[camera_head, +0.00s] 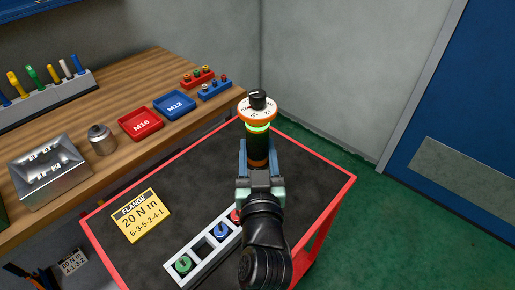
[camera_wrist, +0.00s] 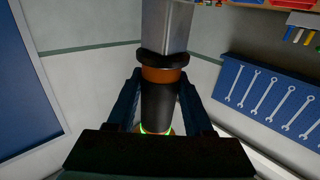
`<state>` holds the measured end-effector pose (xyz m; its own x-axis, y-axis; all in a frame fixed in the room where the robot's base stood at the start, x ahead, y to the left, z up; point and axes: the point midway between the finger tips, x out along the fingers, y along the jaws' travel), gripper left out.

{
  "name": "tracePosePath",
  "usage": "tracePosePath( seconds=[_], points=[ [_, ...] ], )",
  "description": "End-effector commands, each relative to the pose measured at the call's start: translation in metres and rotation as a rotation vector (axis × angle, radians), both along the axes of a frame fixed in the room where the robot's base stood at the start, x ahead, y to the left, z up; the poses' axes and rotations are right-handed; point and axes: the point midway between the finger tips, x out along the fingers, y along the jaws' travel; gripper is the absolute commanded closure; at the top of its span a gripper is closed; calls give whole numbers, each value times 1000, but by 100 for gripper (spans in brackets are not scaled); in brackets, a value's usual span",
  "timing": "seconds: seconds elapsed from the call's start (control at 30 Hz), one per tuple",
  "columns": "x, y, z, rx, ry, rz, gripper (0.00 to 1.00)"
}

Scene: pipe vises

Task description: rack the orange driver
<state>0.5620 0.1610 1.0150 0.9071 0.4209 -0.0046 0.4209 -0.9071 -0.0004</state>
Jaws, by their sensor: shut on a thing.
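The orange driver (camera_head: 258,110) is upright in my gripper (camera_head: 257,156), above the far part of the cart. It has a black knob, a white dial with an orange rim, a glowing green ring and a dark body. In the wrist view the driver (camera_wrist: 160,102) sits between both fingers (camera_wrist: 158,98), with an orange band and a square silver end beyond them. A grey rack (camera_head: 198,269) lies on the cart. It holds a green-topped (camera_head: 183,263), a blue-topped (camera_head: 221,231) and a red-topped piece (camera_head: 235,216), with an empty square slot between green and blue. My arm partly hides the red one.
The red-edged cart (camera_head: 319,157) also carries a yellow flange card (camera_head: 140,216). The wooden bench at left holds red (camera_head: 141,124) and blue (camera_head: 174,105) trays, a metal block (camera_head: 50,172) and small racks. Wrenches hang on a blue board (camera_wrist: 272,98). Green floor is clear at right.

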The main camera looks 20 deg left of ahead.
Motion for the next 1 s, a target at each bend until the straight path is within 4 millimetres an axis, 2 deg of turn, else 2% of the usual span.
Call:
tracePosePath(
  seconds=[1.0],
  points=[
    [0, 0, -9, 4, -10, -2, 100]
  ],
)
